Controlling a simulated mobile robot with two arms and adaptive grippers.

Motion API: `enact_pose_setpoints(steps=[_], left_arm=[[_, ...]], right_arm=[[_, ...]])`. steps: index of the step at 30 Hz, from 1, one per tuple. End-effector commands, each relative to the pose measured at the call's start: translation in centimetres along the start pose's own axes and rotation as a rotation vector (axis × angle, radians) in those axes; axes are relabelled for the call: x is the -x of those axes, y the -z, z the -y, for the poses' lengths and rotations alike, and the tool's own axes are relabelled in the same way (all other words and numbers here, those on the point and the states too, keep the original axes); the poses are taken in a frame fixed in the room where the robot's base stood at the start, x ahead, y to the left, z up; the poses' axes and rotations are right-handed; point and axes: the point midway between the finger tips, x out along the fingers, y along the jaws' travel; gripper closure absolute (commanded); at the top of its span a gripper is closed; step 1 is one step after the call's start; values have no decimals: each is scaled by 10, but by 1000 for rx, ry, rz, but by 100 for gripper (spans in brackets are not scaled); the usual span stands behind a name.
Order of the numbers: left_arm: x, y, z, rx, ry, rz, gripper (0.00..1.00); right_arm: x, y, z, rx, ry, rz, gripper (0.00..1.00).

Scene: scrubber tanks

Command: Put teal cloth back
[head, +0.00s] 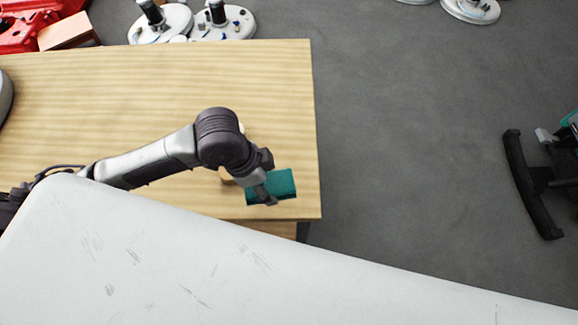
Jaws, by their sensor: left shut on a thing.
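The teal cloth (281,184) is a small folded-looking rectangle near the front right corner of the wooden table (130,75). My left gripper (265,194) is over the cloth's left part and is shut on it. From this angle I cannot tell whether the cloth rests on the table or is held just above it. My left arm reaches in from the left across the table. My right gripper is not in view.
A small tan item (226,174) is partly hidden behind my left wrist. Round white bases (230,25) stand beyond the table's far edge, near a red object (35,12). A black-handled machine (530,185) stands at right. Grey floor (410,130) between is clear.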

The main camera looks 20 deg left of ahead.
Motion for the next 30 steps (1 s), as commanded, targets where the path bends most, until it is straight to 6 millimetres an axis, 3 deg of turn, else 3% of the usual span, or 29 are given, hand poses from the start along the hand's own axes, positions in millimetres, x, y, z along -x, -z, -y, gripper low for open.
enact_pose_setpoints(steps=[5,12,21,26,30], left_arm=[[-4,-1,2,-165,-57,1,61],[-38,11,45,-171,-63,-1,61],[-77,24,94,-172,-61,-2,61],[-86,24,100,-173,-63,0,61],[-105,17,99,-172,-65,1,61]], right_arm=[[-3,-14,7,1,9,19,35],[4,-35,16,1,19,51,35],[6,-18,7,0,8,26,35],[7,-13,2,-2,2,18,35],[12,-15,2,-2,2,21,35]])
